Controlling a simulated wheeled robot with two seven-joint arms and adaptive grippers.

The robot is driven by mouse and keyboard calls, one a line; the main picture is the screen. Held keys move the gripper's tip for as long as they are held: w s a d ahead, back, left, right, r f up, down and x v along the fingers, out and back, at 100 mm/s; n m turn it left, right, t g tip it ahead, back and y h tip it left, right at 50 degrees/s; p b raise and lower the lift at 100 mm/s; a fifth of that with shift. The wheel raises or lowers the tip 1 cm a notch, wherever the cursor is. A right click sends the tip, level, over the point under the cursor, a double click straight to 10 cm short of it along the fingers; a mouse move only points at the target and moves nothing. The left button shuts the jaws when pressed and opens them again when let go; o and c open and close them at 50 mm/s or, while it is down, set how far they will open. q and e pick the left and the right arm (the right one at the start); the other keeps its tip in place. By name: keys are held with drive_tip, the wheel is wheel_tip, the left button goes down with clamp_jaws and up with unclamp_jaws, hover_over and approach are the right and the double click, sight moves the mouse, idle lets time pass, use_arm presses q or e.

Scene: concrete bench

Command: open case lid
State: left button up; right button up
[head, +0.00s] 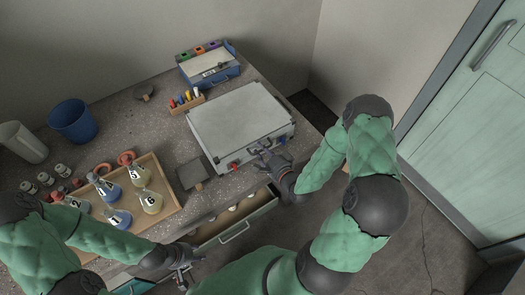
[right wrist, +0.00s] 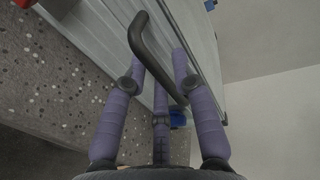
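The case (head: 240,122) is a flat grey box with a pale lid, on the bench's right part. Its lid lies shut. A red latch (head: 235,167) and a blue latch (head: 281,140) are on its front side. My right gripper (head: 264,156) is at the case's front, between the latches. In the right wrist view, the case's dark handle (right wrist: 150,52) passes between the spread fingers of my right gripper (right wrist: 160,62), with gaps visible beside it. My left gripper (head: 183,275) is low, in front of the bench, away from the case; its fingers are too small to read.
A wooden tray of numbered flasks (head: 172,192) is on the left. A dark square plate (head: 191,174) lies left of the case. An open drawer (head: 236,226) juts out below the bench front.

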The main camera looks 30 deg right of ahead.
clamp_jaws()
